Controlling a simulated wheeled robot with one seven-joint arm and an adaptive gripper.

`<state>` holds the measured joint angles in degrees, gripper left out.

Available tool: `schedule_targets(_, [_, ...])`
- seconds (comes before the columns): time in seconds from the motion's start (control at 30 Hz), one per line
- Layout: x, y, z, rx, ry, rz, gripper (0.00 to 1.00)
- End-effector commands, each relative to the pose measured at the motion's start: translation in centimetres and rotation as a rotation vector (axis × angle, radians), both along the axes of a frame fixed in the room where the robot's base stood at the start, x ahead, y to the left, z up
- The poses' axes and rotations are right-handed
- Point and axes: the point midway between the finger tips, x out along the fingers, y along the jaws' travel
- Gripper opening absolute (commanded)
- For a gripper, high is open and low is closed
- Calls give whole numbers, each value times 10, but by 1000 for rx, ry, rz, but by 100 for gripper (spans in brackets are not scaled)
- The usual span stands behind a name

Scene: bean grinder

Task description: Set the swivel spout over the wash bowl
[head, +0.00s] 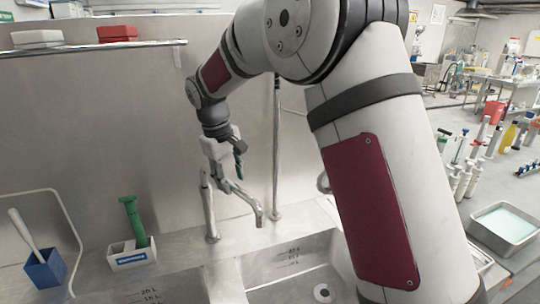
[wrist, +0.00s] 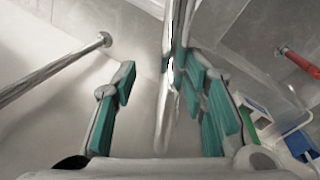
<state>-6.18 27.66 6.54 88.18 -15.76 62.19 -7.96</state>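The swivel spout (head: 240,197) is a metal tube on an upright post at the back of the steel sink. Its outlet end points down and to the right, near the divider between two basins. My gripper (head: 231,170) is at the upper part of the spout in the head view. In the wrist view my gripper (wrist: 165,85) has its teal-padded fingers apart, with the spout (wrist: 170,60) between them, nearer the right finger. I cannot tell whether that finger touches it. Two basins, left (head: 165,290) and right (head: 290,262), carry litre marks; I cannot tell which is the wash bowl.
A thin vertical pipe (head: 276,150) stands right of the spout. At left on the ledge are a white holder (head: 131,256) with a green-handled tool (head: 134,220) and a blue cup (head: 45,270) with a brush. My arm hides part of the right basin.

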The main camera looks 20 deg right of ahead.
Motion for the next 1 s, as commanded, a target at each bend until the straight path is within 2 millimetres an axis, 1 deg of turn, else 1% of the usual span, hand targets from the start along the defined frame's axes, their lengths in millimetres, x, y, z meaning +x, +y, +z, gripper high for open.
schedule_targets(0.03, [2,-8,1,0,1,40,39])
schedule_targets(0.2, [15,-27,0,0,1,200,39])
schedule_targets(0.4, [34,-47,0,1,0,389,39])
schedule_targets(0.43, [36,-47,3,0,-2,410,39])
schedule_targets(0.5, [34,-43,17,-1,-5,406,39])
schedule_targets(1.0, [20,-32,104,-2,-4,402,39])
